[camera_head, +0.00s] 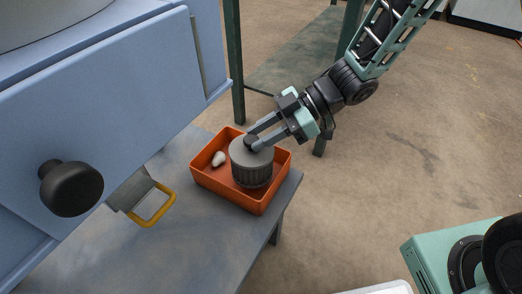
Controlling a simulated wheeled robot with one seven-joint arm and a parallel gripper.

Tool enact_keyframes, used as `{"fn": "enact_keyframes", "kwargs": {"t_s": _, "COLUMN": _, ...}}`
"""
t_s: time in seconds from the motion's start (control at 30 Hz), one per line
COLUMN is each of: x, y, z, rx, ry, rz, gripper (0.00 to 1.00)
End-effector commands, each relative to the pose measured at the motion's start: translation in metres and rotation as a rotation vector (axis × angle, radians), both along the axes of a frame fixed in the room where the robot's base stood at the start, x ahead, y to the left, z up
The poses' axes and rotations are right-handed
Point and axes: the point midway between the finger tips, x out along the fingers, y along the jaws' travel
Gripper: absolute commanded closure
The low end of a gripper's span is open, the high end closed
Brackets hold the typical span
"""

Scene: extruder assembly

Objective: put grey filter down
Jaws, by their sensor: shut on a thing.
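The grey filter (252,168) is a ribbed round piece with a small dark knob on top. It stands roughly upright within the walls of the orange tray (226,196) on the grey table. Whether its underside touches the tray floor is hidden. My gripper (251,141) reaches in from the upper right and is shut on the filter's top knob. The arm slopes down to it from the upper right.
A small whitish object (218,159) lies in the tray's left part. The blue machine (110,100) with a black knob (71,188) stands to the left. A yellow-edged handle (155,207) sticks out over the table (205,240). A dark green-framed table (295,60) stands behind.

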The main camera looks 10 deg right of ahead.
Motion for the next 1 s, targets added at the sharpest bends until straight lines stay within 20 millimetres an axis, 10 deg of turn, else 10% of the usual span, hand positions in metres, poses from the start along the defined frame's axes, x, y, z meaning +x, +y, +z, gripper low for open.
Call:
{"fn": "enact_keyframes", "kwargs": {"t_s": 0.2, "x": 0.0, "y": 0.0, "z": -0.032, "rx": 0.0, "ry": 0.002, "rz": -0.001, "gripper": 1.0}}
{"fn": "enact_keyframes", "kwargs": {"t_s": 0.63, "x": 0.0, "y": 0.0, "z": -0.036, "rx": 0.0, "ry": 0.0, "rz": -0.001, "gripper": 1.0}}
{"fn": "enact_keyframes", "kwargs": {"t_s": 0.67, "x": 0.0, "y": 0.0, "z": -0.035, "rx": -0.001, "ry": 0.0, "rz": -0.001, "gripper": 0.62}}
{"fn": "enact_keyframes", "kwargs": {"t_s": 0.7, "x": 0.0, "y": 0.0, "z": -0.035, "rx": -0.001, "ry": 0.0, "rz": -0.001, "gripper": 0.51}}
{"fn": "enact_keyframes", "kwargs": {"t_s": 1.0, "x": 0.0, "y": 0.0, "z": -0.035, "rx": -0.001, "ry": -0.001, "rz": -0.001, "gripper": 0.49}}
